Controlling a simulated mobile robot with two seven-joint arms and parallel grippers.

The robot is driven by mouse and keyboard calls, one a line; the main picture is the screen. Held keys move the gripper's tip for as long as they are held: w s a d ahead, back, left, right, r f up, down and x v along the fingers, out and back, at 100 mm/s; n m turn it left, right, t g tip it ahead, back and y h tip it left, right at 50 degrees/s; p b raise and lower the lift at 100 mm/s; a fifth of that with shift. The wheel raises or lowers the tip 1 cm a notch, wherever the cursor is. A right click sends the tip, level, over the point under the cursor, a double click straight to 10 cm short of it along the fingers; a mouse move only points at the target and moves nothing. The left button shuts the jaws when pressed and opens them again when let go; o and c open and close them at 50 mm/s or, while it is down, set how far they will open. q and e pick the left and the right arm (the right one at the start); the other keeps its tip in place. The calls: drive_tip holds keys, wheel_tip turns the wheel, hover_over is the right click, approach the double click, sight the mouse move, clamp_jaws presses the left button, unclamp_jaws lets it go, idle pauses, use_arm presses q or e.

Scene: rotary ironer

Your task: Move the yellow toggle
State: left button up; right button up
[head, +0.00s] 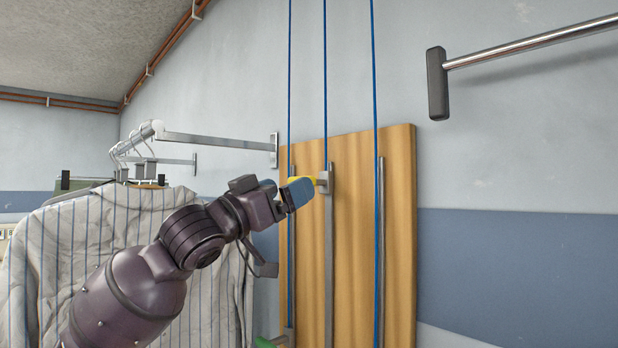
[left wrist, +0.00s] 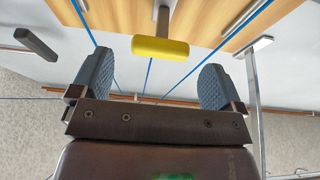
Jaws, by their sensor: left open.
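The yellow toggle (head: 322,181) is a short yellow bar on a metal slider mounted on a wooden board (head: 350,235). A blue cord runs up from that slider. In the head view my left gripper (head: 300,192) is at the toggle and hides part of it. In the left wrist view the yellow toggle (left wrist: 160,49) lies crosswise just beyond and between the two blue fingers of my left gripper (left wrist: 157,80). The fingers are wide apart with nothing between them. I cannot tell from the frames whether a finger touches the toggle. My right gripper is not in view.
Several metal rails with blue cords run up the board. A green handle (head: 270,342) sits low at the board's left. Striped shirts (head: 110,240) hang from a wall rail on the left. A metal bar with a dark end (head: 437,84) juts out at upper right.

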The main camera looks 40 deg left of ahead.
use_arm(q)
drive_tip(key=x, duration=0.5)
drive_tip(key=shift+w+r+p, duration=0.2)
drive_tip(key=shift+w+p, duration=0.1)
drive_tip(key=shift+w, duration=0.35)
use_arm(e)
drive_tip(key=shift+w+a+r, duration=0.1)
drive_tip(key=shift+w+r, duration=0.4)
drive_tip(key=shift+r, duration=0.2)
